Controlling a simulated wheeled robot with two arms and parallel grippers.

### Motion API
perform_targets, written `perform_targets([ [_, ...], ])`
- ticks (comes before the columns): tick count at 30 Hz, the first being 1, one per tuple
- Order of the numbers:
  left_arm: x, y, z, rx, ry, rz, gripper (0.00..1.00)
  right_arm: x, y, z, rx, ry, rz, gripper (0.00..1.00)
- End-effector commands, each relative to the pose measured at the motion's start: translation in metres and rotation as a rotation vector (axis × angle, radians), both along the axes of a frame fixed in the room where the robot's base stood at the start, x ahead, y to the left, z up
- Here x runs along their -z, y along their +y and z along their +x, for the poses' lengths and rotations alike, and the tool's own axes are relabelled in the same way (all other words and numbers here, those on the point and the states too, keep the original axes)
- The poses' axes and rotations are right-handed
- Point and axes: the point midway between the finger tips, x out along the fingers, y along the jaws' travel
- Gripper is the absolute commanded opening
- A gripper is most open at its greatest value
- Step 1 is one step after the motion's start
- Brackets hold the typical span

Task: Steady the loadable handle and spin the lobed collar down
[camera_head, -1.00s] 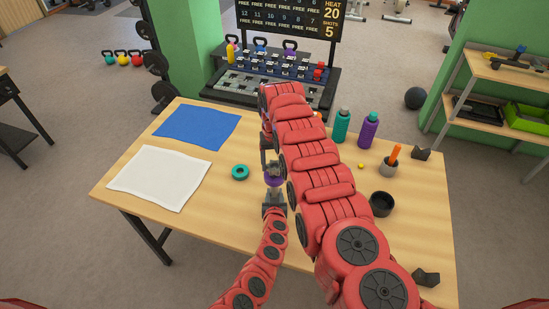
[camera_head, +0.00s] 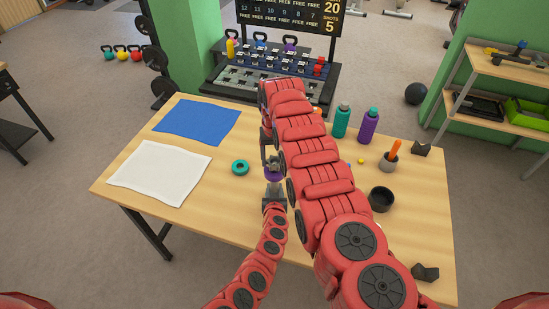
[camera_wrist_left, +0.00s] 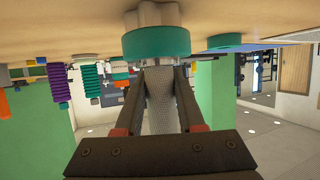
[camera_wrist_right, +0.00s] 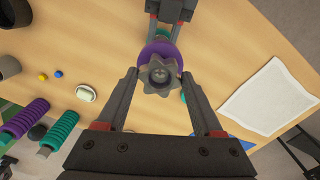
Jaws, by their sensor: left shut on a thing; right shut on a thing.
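The loadable handle stands upright; in the left wrist view its grey knurled grip (camera_wrist_left: 160,105) is between the fingers of my left gripper (camera_wrist_left: 160,75), which is shut on it. A teal plate (camera_wrist_left: 156,43) is on its lower end near the table. A purple plate (camera_wrist_right: 150,52) is on its upper end; it also shows in the head view (camera_head: 273,175). The dark grey lobed collar (camera_wrist_right: 161,74) sits over the purple plate. My right gripper (camera_wrist_right: 161,80) is shut on the collar from above. My right arm hides part of the table in the head view.
A loose teal ring (camera_head: 240,168) lies left of the handle. A white cloth (camera_head: 160,174) and a blue cloth (camera_head: 197,123) lie further left.

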Motion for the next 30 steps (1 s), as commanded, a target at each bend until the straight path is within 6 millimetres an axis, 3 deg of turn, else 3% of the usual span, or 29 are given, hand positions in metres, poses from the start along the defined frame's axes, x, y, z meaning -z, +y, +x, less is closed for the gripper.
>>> perform_targets([
  [27,-0.001,0.000,0.000,0.000,-0.001,0.000,0.00,0.010,0.000,0.000,0.002,0.000,0.000,0.10],
  [30,-0.001,0.000,0.000,0.000,-0.001,0.000,0.00,0.010,0.000,0.000,0.094,0.001,0.000,0.10],
])
